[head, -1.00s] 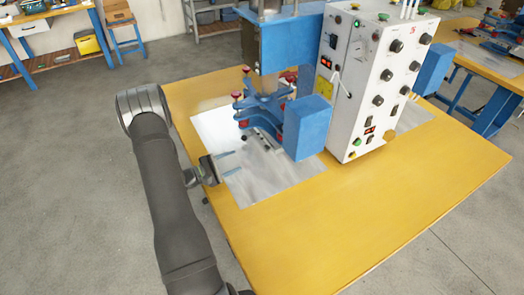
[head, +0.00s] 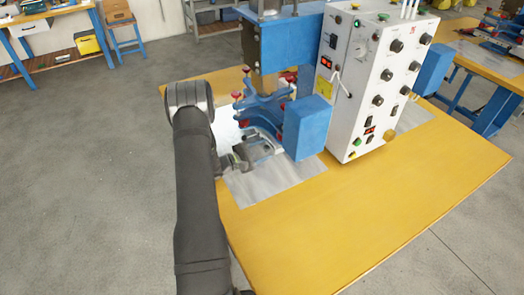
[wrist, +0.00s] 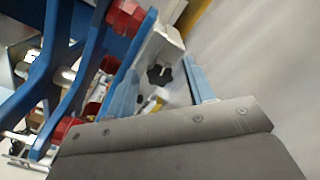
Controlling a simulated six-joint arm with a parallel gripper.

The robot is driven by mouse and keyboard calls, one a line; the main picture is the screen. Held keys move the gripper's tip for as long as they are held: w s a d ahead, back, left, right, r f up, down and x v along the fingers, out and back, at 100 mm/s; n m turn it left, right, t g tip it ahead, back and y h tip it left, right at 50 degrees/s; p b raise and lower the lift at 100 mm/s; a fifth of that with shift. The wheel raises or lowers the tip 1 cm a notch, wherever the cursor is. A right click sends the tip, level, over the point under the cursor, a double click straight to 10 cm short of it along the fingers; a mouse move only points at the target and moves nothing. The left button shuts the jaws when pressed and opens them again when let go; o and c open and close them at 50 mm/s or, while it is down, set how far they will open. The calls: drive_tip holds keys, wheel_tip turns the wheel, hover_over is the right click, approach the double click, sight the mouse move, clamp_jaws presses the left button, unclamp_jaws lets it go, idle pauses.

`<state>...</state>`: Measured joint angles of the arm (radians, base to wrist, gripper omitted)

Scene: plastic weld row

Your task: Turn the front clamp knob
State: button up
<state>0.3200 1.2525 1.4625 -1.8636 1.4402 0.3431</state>
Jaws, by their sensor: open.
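A black lobed knob (wrist: 160,76) shows in the wrist view, on a pale metal block (wrist: 160,50). I take it for the front clamp knob; I cannot pick it out in the head view. My gripper (wrist: 162,68) is open, with the knob seen between its two blue fingers; I cannot tell whether they touch it. In the head view, my gripper (head: 264,148) is low over the metal plate (head: 265,185), in front of the blue clamp frame (head: 265,108) with red knobs.
The blue frame (wrist: 75,80) and its red knobs (wrist: 125,18) are close on the left in the wrist view. A blue box-shaped part (head: 306,128) and a white control cabinet (head: 370,85) stand to the right. The yellow table (head: 350,210) is clear in front.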

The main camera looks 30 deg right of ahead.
drive_tip(key=c, duration=1)
drive_tip(key=shift+o, duration=0.2)
drive_tip(key=shift+n, duration=0.4)
drive_tip(key=n, duration=0.5)
drive_tip(key=shift+n, duration=0.3)
drive_tip(key=n, duration=0.5)
drive_tip(key=shift+n, duration=0.7)
drive_tip(key=o, duration=1)
drive_tip(key=shift+c, duration=0.2)
